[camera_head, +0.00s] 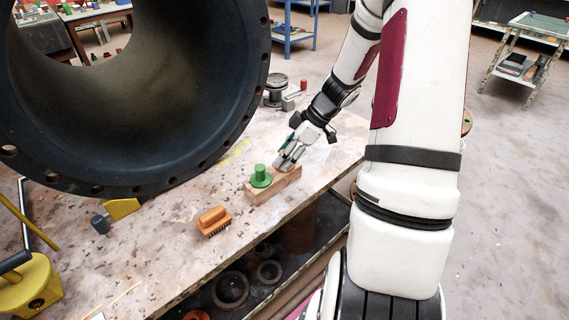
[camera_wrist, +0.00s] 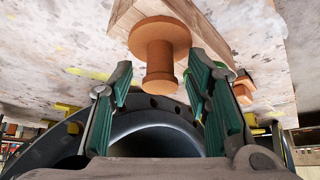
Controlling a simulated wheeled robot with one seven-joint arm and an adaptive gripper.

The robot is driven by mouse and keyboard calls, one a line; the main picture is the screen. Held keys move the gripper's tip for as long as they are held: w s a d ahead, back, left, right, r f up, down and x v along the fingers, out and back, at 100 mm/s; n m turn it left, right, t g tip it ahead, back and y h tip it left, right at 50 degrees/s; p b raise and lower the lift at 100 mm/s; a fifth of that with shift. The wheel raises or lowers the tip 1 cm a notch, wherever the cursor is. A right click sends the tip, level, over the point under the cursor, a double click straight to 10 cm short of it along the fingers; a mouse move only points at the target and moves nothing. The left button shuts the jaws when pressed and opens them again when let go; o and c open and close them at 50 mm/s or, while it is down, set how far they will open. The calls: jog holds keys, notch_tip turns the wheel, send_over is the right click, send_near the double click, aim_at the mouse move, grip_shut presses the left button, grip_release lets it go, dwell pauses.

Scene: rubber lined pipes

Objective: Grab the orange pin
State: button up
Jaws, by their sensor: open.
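The orange pin (camera_wrist: 160,52) has a wide round flange and a narrower shaft. It stands on the wooden block (camera_wrist: 199,27) in the wrist view. My gripper (camera_wrist: 161,78) is open, with one green-padded finger on each side of the pin's shaft. I see gaps between the shaft and both pads. In the head view my gripper (camera_head: 288,158) is over the far end of the wooden block (camera_head: 262,193) and hides most of the pin there. A green pin (camera_head: 260,177) stands on the near end of the same block.
A large black flanged pipe (camera_head: 232,130) lies on the worktable (camera_head: 190,262) to the left. An orange brush (camera_head: 214,221) lies in front of the block. Metal flanged parts (camera_head: 277,90) stand behind my gripper. The table edge runs close along the right of the block.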

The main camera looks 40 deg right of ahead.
grip_shut()
